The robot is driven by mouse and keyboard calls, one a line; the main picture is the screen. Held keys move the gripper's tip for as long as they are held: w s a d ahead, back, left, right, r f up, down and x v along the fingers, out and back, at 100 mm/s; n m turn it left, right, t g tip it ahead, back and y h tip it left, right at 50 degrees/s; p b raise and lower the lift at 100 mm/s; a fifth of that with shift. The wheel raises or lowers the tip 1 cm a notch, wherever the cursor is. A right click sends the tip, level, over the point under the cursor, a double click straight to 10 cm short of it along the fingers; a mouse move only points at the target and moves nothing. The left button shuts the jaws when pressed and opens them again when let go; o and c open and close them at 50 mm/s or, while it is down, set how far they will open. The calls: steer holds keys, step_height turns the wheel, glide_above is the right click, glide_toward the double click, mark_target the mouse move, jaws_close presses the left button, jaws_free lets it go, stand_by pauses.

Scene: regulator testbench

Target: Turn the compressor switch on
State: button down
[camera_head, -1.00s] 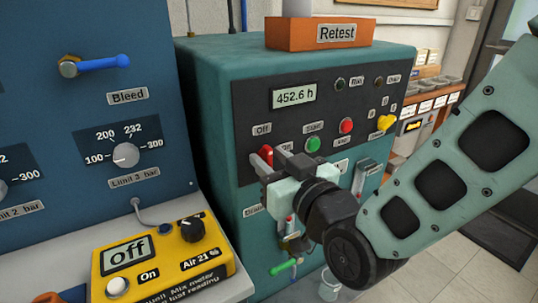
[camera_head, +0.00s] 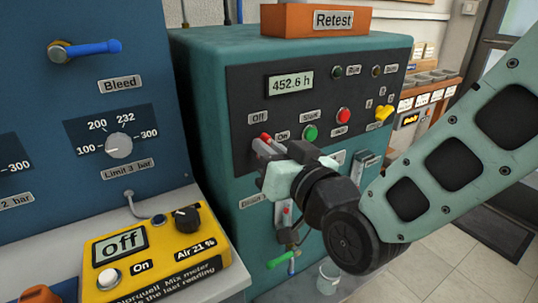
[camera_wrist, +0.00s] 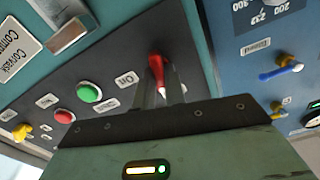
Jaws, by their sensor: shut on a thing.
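The compressor switch is a red lever (camera_head: 265,137) on the dark panel of the teal cabinet, beside the On label (camera_head: 282,135) and below the Off label (camera_head: 259,118). In the wrist view the red lever (camera_wrist: 158,72) stands between the two fingers of my gripper (camera_wrist: 162,92), with the On label (camera_wrist: 127,79) beside it. In the head view my gripper (camera_head: 264,149) is shut on the lever, and its fingers hide most of the lever and its base. I cannot tell the lever's exact position.
A green button (camera_head: 310,132), a red button (camera_head: 343,115) and a yellow knob (camera_head: 383,113) sit right of the switch. A yellow mix meter (camera_head: 155,254) lies front left, beneath the blue panel (camera_head: 75,85). A Retest block (camera_head: 290,21) stands on the cabinet.

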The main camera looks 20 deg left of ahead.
steer(key=shift+w+d+f+m+b, duration=0.1)
steer(key=shift+m+b, duration=0.7)
steer(key=shift+m, duration=1.75)
steer(key=shift+f+m+b, duration=0.15)
steer(key=shift+m+b, duration=0.7)
steer(key=shift+m, duration=1.65)
steer(key=shift+w+d+f+m+b, duration=0.1)
steer(key=shift+m+b, duration=0.7)
steer(key=shift+m, duration=1.75)
steer(key=shift+s, duration=0.1)
steer(key=c, duration=1.5)
jaws_free()
steer(key=shift+o, duration=0.2)
